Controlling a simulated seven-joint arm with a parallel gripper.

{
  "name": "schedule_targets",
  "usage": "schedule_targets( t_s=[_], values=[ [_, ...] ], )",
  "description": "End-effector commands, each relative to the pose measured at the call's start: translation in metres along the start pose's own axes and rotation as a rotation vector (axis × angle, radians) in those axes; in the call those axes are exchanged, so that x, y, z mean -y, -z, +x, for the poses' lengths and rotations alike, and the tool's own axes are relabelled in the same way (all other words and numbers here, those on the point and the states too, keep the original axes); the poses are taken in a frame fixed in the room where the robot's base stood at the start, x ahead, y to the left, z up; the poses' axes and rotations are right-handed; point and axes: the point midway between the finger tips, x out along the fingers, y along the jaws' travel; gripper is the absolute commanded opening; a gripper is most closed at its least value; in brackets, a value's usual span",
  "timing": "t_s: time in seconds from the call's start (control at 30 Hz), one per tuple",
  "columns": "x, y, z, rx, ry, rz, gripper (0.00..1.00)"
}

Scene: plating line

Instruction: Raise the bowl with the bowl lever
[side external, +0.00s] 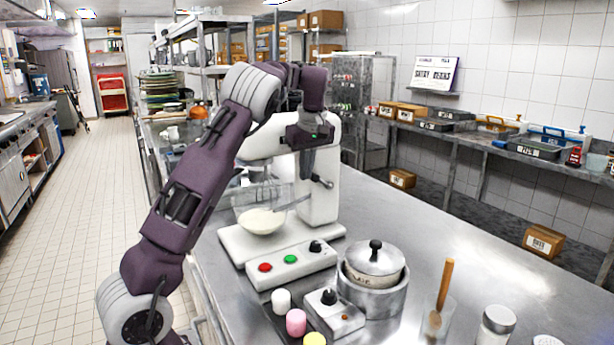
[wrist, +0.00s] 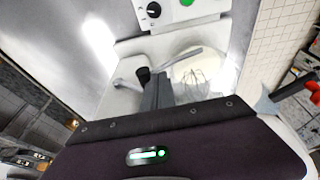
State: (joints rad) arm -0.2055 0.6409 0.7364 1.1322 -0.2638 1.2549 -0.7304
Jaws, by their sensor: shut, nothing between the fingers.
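The white stand mixer (side external: 322,205) stands on the steel counter. Its bowl (side external: 262,222) holds pale contents and sits low over the mixer base; it also shows in the wrist view (wrist: 185,68), with the wire whisk (wrist: 192,88) over it. The bowl lever (side external: 320,181) is a metal rod with a dark knob on the mixer's side; in the wrist view its black knob (wrist: 143,74) is just left of my fingers. My gripper (side external: 304,177) points down beside the lever, shut and empty. In the wrist view the closed fingertips (wrist: 160,76) are very near the knob; contact is unclear.
The control panel (side external: 290,264) with red and green buttons and a dial is in front of the mixer. A lidded steel pot (side external: 374,290), a small dial box (side external: 333,312) and several coloured jars stand nearer. The counter right of the mixer is clear.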

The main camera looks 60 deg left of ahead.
Motion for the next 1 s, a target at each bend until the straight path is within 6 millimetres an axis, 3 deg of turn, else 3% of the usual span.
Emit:
schedule_targets(
  t_s=[0.2, 1.0],
  values=[
    [-0.002, -0.005, 0.016, 0.001, 0.0, 0.0, 0.0],
    [-0.003, -0.005, 0.016, 0.0, -0.004, 0.0, 0.0]
  ],
)
